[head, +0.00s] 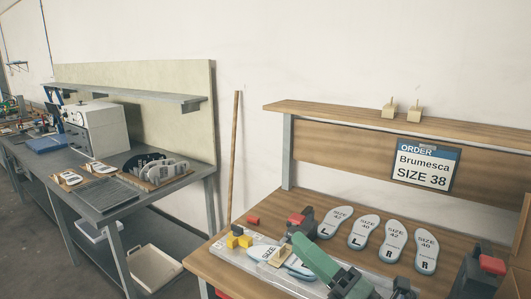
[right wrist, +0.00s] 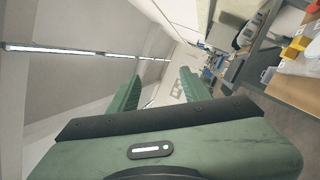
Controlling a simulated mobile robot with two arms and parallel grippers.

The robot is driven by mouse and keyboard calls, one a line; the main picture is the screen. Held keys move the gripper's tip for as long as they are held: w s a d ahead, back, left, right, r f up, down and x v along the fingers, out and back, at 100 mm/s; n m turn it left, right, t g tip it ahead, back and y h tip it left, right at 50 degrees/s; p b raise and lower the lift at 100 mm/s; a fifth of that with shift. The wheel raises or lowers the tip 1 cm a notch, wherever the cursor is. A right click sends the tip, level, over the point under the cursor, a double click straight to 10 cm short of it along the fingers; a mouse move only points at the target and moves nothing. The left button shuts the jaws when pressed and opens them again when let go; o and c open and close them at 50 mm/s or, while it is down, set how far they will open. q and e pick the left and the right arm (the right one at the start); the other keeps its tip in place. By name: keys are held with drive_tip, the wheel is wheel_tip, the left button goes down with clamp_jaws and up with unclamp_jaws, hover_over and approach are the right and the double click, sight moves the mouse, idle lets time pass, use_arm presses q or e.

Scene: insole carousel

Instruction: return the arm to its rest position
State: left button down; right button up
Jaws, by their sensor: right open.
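My right gripper (head: 318,262) is over the front of the wooden bench in the head view, in front of a tray with pale insoles. In the right wrist view its two green fingers (right wrist: 160,82) stand apart with nothing between them. They point toward the wall and ceiling side of the room. My left gripper is not in view.
The wooden bench (head: 225,262) holds several grey insoles (head: 363,232) in a row, yellow blocks (head: 239,239) and dark pieces with red tops (head: 480,270). An order sign (head: 425,167) reads Brumesca, size 38. A grey bench (head: 110,200) stands left, beyond a leaning wooden pole (head: 234,150).

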drive_tip(key=d+f+m+t+h, duration=0.3)
drive_tip(key=d+f+m+h, duration=0.75)
drive_tip(key=m, duration=0.75)
drive_tip(key=s+d+f+m+g+h, duration=0.1)
drive_tip(key=s+f+m+g+h, duration=0.15)
drive_tip(key=f, duration=0.25)
drive_tip(key=s+d+f+m+g+h, duration=0.2)
drive_tip(key=f+m+h, duration=0.1)
drive_tip(key=f+m, duration=0.15)
drive_tip(key=s+f+m+g, duration=0.3)
drive_tip(key=s+f+g, duration=0.3)
drive_tip(key=s, duration=0.5)
drive_tip(key=s+f+m+g, duration=0.3)
drive_tip(key=s+f+g, duration=0.1)
drive_tip(key=s+f, duration=0.55)
wheel_tip(320, 180, down, 25)
drive_tip(key=s+g, duration=0.1)
drive_tip(key=s, duration=0.1)
drive_tip(key=s+d+f+g, duration=0.1)
drive_tip(key=s+d+f, duration=0.1)
drive_tip(key=s+f, duration=1.3)
drive_tip(key=shift+s+d+f, duration=0.3)
drive_tip(key=shift+s, duration=0.7)
